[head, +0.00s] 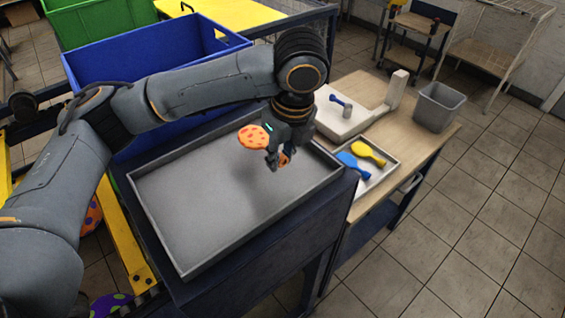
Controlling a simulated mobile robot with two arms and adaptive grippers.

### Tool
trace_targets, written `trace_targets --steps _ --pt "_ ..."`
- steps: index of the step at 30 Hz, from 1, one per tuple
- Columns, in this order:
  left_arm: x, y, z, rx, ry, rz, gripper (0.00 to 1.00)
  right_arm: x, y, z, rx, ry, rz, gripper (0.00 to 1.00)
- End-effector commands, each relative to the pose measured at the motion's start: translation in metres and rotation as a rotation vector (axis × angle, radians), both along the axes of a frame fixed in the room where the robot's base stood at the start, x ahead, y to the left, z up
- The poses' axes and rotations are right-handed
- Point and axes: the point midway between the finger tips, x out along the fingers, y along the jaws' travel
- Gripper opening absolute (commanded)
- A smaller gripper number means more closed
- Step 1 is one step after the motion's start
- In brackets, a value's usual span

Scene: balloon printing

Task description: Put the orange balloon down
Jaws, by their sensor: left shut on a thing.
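The orange balloon (252,137) is flat with red dots. My left gripper (277,162) is shut on it, and the gripper hides part of it. The gripper points down and holds the balloon above the right part of the large grey tray (205,205). The floor of this tray is bare. I cannot tell exactly how high the balloon is above it. My right gripper is not in view.
A small tray (389,178) with a blue balloon (352,166) and a yellow balloon (368,152) lies on the wooden table to the right. A white device (345,122) and grey bin (439,106) stand there too. A blue crate (150,58) is behind the tray.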

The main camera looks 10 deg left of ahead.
Motion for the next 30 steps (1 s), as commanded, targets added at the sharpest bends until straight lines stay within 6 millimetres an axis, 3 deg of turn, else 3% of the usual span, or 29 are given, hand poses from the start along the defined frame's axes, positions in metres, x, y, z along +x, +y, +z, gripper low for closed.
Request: trace_targets --steps 9,30 --pt "0.006 -0.002 -0.036 0.003 0.002 0.001 0.00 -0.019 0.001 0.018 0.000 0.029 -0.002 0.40" --pt "0.003 -0.003 -0.057 0.001 0.013 -0.002 0.00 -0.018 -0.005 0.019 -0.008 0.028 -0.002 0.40"
